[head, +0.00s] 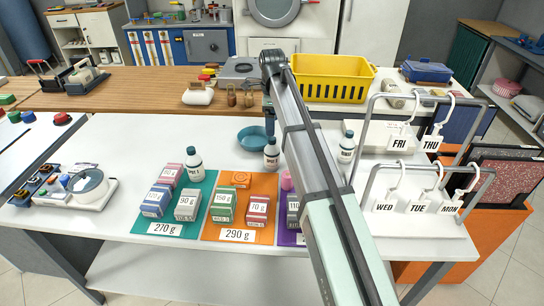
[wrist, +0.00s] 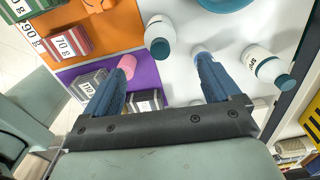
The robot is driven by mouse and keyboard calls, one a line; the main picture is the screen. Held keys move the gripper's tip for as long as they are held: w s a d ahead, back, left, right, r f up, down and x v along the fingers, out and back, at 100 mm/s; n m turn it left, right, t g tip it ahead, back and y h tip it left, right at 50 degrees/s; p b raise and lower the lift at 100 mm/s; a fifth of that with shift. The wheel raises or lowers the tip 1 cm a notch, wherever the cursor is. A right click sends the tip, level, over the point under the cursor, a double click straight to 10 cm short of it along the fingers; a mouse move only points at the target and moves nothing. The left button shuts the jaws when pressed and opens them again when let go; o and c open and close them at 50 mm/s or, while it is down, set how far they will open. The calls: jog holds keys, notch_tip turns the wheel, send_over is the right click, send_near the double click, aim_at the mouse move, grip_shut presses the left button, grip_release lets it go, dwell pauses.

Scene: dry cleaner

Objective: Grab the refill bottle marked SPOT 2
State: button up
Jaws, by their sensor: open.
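Several white refill bottles with dark teal caps stand about. In the head view, one bottle (head: 194,166) is by the teal mat, another (head: 271,156) is by the blue bowl, and a third (head: 346,149) is right of my arm. Their label text is too small to read. In the wrist view, my gripper (wrist: 158,84) is open and empty, over the table and purple mat. One bottle (wrist: 159,28) is ahead of the fingers; a labelled bottle (wrist: 262,65) is right of the right finger. Neither is between the fingers. In the head view my gripper is hard to make out.
Boxes with gram labels stand on the teal mat (head: 201,222), orange mat (head: 264,182) and purple mat (wrist: 147,80). The blue bowl (head: 252,139) is behind them. Hanger racks (head: 370,172) stand at the right, a yellow basket (head: 327,92) at the back.

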aim_at(272, 139)
jog(key=shift+f, duration=5.35)
jog(key=shift+c, duration=0.5)
jog(key=c, duration=1.2)
jog(key=shift+r, duration=0.1)
jog(key=shift+c, duration=0.2)
